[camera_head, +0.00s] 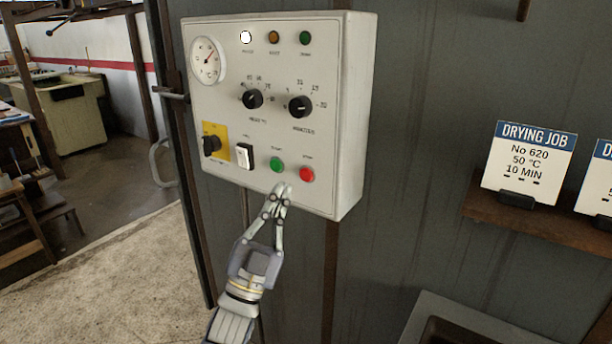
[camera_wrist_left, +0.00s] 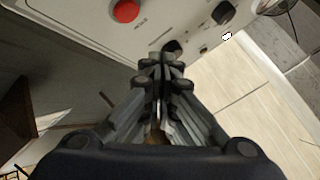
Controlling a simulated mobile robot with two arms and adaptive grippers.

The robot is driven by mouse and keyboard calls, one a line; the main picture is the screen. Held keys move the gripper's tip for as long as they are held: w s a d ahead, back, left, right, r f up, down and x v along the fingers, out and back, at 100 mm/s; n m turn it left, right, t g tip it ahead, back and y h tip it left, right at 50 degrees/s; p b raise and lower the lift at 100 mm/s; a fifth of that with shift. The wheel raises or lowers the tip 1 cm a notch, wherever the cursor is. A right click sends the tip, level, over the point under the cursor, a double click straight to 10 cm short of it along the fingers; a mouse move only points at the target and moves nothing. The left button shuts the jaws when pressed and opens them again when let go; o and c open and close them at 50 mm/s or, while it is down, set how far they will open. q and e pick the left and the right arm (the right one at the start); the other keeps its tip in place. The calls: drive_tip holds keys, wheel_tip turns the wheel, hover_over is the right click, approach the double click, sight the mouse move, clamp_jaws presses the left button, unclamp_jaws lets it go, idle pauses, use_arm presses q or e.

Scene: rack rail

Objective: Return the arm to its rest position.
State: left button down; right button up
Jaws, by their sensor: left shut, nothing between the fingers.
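My left gripper (camera_head: 282,188) is shut and empty. In the head view its fingertips are just below the green button (camera_head: 277,164) and the red button (camera_head: 306,174), at the lower edge of the white control box (camera_head: 349,110). The wrist view shows the closed fingers (camera_wrist_left: 162,66) in front of the box face (camera_wrist_left: 92,14), with the red button (camera_wrist_left: 126,10) to their upper left. I cannot tell whether the fingertips touch the box. My right gripper is out of view.
The box carries a dial gauge (camera_head: 207,60), two black knobs (camera_head: 252,98), a yellow-backed switch (camera_head: 212,144) and three lamps, the left one (camera_head: 246,37) white. At right a shelf (camera_head: 540,222) holds a "DRYING JOB" card (camera_head: 528,162). Open floor (camera_head: 120,280) lies at left.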

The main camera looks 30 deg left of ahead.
use_arm(q)
drive_tip(key=shift+f, duration=0.1)
drive_tip(key=w+d+f+n+g, duration=0.15)
drive_tip(key=w+f+g, duration=0.25)
drive_tip(key=f, duration=1)
drive_tip(key=w+f+n+g, duration=0.2)
drive_tip(key=w+f+g, duration=0.15)
drive_tip(key=f, duration=1.05)
drive_tip(key=s+d+f+g, duration=0.2)
drive_tip(key=s+f+g, duration=0.1)
drive_tip(key=f, duration=0.9)
drive_tip(key=s+d+f+g, duration=0.1)
drive_tip(key=s+f+g, duration=0.25)
drive_tip(key=f, duration=0.85)
drive_tip(key=s+d+f+n+g, duration=0.15)
drive_tip(key=s+f+g, duration=0.25)
drive_tip(key=s+f, duration=0.95)
drive_tip(key=s+d+f+g, duration=0.2)
drive_tip(key=s+f+g, duration=0.3)
drive_tip(key=s+f, duration=0.85)
drive_tip(key=s+f+g, duration=0.2)
drive_tip(key=s+g, duration=0.1)
drive_tip(key=s, duration=1.3)
drive_tip(key=shift+f, duration=0.15)
